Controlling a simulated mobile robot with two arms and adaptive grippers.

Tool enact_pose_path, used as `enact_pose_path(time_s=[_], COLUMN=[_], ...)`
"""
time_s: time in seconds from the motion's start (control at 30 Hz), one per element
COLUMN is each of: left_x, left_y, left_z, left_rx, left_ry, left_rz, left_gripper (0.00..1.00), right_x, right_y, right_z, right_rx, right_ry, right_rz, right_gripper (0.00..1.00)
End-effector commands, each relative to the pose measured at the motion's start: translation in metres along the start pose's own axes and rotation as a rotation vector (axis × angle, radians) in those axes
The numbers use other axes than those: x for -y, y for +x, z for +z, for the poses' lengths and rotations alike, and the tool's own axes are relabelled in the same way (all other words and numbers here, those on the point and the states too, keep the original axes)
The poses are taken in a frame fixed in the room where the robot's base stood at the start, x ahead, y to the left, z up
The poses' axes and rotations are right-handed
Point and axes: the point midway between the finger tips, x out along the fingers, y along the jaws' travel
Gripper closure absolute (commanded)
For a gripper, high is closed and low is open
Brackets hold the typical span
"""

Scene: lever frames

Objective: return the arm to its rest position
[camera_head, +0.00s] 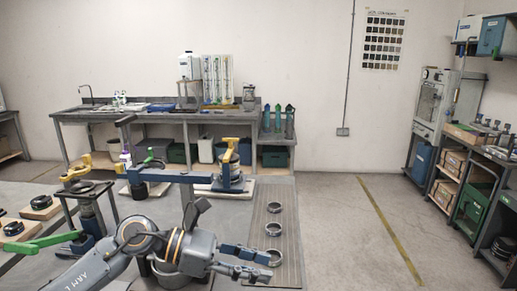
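My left arm (128,258) reaches in from the lower left over the near table. Its gripper (269,266) is over the table's right part, with its two fingers apart and nothing seen between them. The upper finger overlaps the nearest metal ring (275,252) in the picture; I cannot tell whether they touch. My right gripper is not in view.
A green lever (42,243) is at left. Two more rings (274,207) (273,229) lie on the slatted mat (263,192). Floor (345,225) to the right is clear.

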Motion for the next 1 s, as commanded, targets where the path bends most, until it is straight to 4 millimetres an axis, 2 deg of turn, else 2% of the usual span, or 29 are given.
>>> enact_pose_path(time_s=[0.03,0.1,0.2,0.27,0.33,0.37,0.47,0.57,0.6,0.67,0.7,0.77,0.8,0.9,1.0], left_x=[0.01,0.012,0.003,-0.008,-0.024,-0.031,-0.05,-0.052,-0.048,-0.035,-0.023,-0.001,0.015,0.056,0.092], left_y=[0.013,0.016,0.0,-0.016,-0.039,-0.05,-0.082,-0.105,-0.111,-0.117,-0.119,-0.12,-0.119,-0.116,-0.113], left_z=[0.018,0.044,0.068,0.07,0.059,0.049,-0.002,-0.074,-0.104,-0.148,-0.176,-0.216,-0.239,-0.283,-0.312], left_rx=[0.162,0.388,0.698,0.873,1.068,1.148,1.399,1.619,1.692,1.788,1.845,1.919,-1.901,-1.702,-1.555], left_ry=[-0.102,-0.267,-0.539,-0.722,-0.946,-1.046,-1.389,-1.732,-1.858,-2.036,-2.149,-2.308,2.33,2.176,2.053], left_rz=[-0.001,0.018,0.054,0.084,0.13,0.153,0.246,0.368,0.423,0.512,0.574,0.675,-0.721,-0.758,-0.787], left_gripper=[0.66,0.66,0.66,0.66,0.66,0.66,0.66,0.66,0.66,0.66,0.66,0.66,0.66,0.66,0.66], right_x=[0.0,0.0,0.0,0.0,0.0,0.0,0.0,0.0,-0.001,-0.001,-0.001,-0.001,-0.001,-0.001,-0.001], right_y=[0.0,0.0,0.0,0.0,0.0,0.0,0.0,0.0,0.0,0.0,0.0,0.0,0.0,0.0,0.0], right_z=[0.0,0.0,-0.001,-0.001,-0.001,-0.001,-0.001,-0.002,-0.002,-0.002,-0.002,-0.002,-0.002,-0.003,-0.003], right_rx=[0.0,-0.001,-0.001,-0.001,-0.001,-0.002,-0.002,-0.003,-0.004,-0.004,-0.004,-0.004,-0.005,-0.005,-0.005], right_ry=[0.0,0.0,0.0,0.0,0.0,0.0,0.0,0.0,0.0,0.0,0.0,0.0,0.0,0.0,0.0], right_rz=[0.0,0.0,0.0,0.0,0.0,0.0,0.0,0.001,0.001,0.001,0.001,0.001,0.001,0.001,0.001], right_gripper=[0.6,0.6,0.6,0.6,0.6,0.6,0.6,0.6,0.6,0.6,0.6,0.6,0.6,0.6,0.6])
